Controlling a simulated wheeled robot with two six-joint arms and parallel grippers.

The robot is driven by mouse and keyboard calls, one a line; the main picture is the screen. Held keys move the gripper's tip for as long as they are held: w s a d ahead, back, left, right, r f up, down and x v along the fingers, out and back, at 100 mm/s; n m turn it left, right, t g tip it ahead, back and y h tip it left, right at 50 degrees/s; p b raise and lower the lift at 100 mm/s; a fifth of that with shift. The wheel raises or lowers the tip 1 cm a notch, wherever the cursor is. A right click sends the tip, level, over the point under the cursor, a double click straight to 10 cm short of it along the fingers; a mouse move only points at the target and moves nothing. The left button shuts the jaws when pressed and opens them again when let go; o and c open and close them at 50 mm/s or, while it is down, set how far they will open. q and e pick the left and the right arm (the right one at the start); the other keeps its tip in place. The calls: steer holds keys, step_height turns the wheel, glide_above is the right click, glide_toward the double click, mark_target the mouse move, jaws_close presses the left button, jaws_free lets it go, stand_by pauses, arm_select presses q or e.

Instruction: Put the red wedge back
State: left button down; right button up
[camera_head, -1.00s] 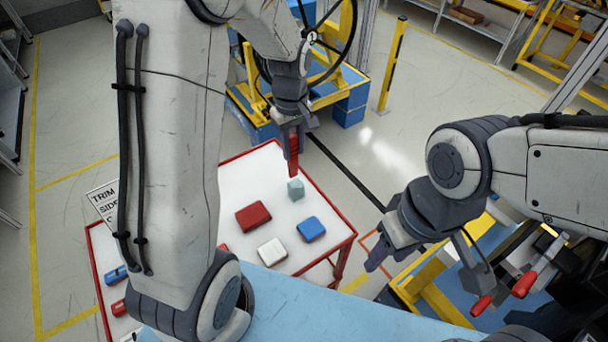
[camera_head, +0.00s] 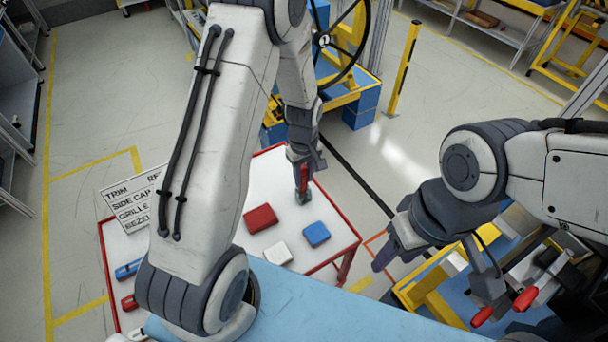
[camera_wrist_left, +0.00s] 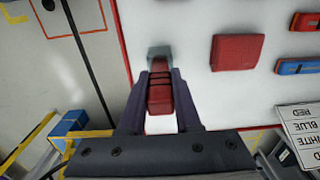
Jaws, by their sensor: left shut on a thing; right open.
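My left gripper (camera_head: 304,170) is shut on the red wedge (camera_head: 304,180), which it holds upright at the right part of the white table (camera_head: 290,198). In the left wrist view the red wedge (camera_wrist_left: 160,98) sits between the dark fingers of my left gripper (camera_wrist_left: 160,105). A small grey-green block (camera_wrist_left: 158,55) shows just beyond the wedge's tip; in the head view the block (camera_head: 303,198) is mostly covered. I cannot tell whether wedge and block touch. My right gripper (camera_head: 382,250) is open and empty, right of the table.
A red block (camera_head: 260,219), a white block (camera_head: 277,253) and a blue block (camera_head: 316,234) lie on the table. Blue and red pieces (camera_head: 129,269) lie at its left. A lettered sign (camera_head: 130,203) stands behind. A yellow frame (camera_head: 430,290) is below my right arm.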

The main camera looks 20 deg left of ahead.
arm_select(q)
steer(key=shift+f, duration=0.2)
steer(key=c, duration=0.6)
jaws_free()
steer(key=shift+r, duration=0.1)
